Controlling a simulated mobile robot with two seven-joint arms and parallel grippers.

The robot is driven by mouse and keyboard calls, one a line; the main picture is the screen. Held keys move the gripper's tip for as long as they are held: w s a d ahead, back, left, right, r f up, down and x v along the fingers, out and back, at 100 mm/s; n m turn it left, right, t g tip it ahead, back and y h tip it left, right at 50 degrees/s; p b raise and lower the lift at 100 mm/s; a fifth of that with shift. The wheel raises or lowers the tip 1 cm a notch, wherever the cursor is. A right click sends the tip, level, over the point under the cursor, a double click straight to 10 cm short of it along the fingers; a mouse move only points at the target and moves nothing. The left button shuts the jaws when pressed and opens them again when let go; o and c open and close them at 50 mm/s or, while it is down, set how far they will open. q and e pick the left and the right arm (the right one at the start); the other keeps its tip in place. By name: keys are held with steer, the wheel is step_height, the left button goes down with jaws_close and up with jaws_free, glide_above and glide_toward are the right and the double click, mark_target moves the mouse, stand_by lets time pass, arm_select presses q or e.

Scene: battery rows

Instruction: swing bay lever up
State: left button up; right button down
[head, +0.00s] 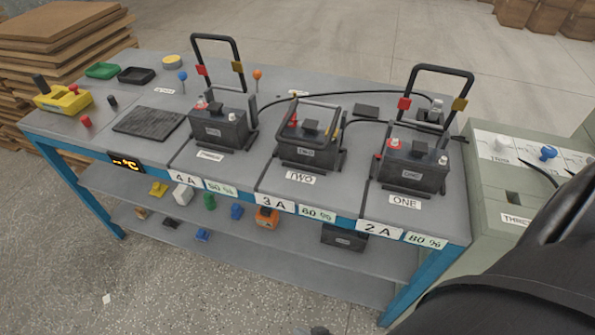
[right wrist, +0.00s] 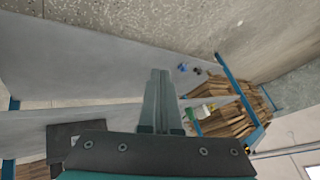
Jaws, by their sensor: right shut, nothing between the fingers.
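Three black batteries sit in bays on the grey bench in the head view: THREE (head: 214,131) at left, TWO (head: 306,150) in the middle, ONE (head: 409,168) at right. The black levers of bay THREE (head: 217,37) and bay ONE (head: 443,70) stand upright, with red and yellow tags. The bay TWO lever (head: 312,101) lies low around its battery. My right arm (head: 540,265) enters the head view at lower right; its fingers are not clear there. In the right wrist view my right gripper (right wrist: 160,78) has its fingers together, empty, apart from any lever. My left gripper is out of view.
A grey-green cabinet (head: 490,185) with knobs stands against the bench's right end. Black cables run behind the batteries. A yellow box (head: 63,99), trays and a dark mat (head: 149,122) occupy the bench's left. A lower shelf (head: 260,254) holds small items.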

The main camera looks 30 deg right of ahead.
steer(key=w+r+m+t+h+b, duration=0.25)
steer(key=w+r+m+t, duration=0.25)
steer(key=w+r+m, duration=0.3)
steer(key=w+r+m+t+h+b, duration=0.1)
steer(key=w+r+m+t+b, duration=0.45)
steer(key=w, duration=0.55)
arm_select(q)
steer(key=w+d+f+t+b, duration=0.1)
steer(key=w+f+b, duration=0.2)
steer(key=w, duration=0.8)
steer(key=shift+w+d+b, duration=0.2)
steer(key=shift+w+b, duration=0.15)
steer(key=shift+b, duration=0.65)
arm_select(e)
steer(key=d+r+m+h, duration=0.2)
steer(key=r+m+h, duration=0.2)
steer(key=m, duration=0.5)
steer(key=s+d+r+m+g+h, duration=0.1)
steer(key=d+r+m+h, duration=0.1)
steer(key=r+m+h, duration=0.2)
steer(key=d+r+m+g+h, duration=0.1)
steer(key=r+m+h, duration=0.3)
steer(key=m+h, duration=0.4)
steer(key=d+m, duration=0.1)
steer(key=m, duration=0.5)
steer(key=shift+s+d+r+m+h, duration=0.25)
steer(key=shift+d+r+m+h, duration=0.05)
steer(key=shift+r+m+h, duration=0.1)
